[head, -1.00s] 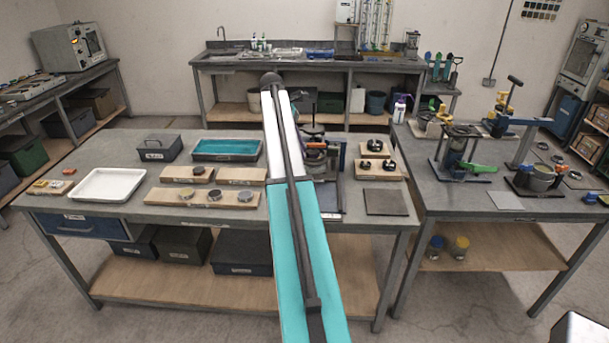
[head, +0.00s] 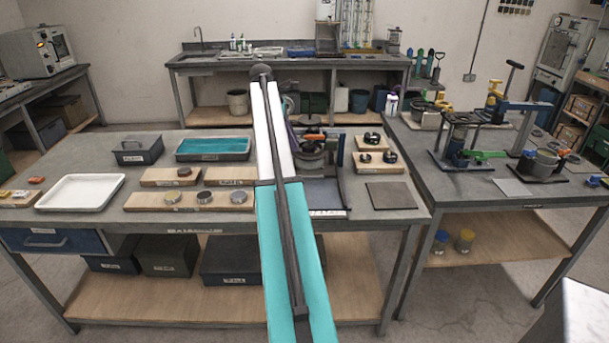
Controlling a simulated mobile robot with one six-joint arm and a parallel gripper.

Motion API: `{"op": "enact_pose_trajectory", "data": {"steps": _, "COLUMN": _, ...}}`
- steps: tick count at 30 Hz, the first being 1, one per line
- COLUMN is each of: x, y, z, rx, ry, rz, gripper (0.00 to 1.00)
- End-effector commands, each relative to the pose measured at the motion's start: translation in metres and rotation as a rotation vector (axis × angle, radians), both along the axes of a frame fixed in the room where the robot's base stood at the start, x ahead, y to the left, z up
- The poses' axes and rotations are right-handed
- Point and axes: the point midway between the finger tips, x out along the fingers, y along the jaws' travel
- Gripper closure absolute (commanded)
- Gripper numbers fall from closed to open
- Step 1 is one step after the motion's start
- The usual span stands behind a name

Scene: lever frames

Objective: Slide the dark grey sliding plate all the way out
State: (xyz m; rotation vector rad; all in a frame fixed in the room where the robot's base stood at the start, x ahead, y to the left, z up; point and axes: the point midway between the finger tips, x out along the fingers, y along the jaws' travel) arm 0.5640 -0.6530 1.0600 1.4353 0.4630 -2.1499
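A dark grey plate (head: 323,192) with a pale labelled front edge lies in the base of a device (head: 312,150) on the middle bench, just right of my arm. It looks like the sliding plate, but I cannot tell for sure or see how far out it is. My arm covers the device's left side. A separate flat grey square (head: 390,196) lies on the bench to its right. My arm reaches up the middle of the head view, over the bench. My gripper does not show.
Wooden blocks with dark rings (head: 376,161) stand right of the device. Wooden boards with metal discs (head: 190,200), a white tray (head: 80,193) and a teal-filled tray (head: 213,149) lie to the left. A second bench (head: 470,190) with clamps and stands adjoins at the right.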

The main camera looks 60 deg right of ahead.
Motion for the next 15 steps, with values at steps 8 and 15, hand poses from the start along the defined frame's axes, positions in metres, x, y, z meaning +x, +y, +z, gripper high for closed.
{"op": "enact_pose_trajectory", "data": {"steps": 8, "x": -0.0001, "y": -0.0002, "z": 0.0004, "rx": 0.000, "ry": 0.000, "rz": 0.000, "gripper": 0.72}}
{"op": "enact_pose_trajectory", "data": {"steps": 15, "x": -0.0023, "y": -0.0014, "z": -0.0051, "rx": 0.001, "ry": 0.001, "rz": 0.000, "gripper": 0.72}}
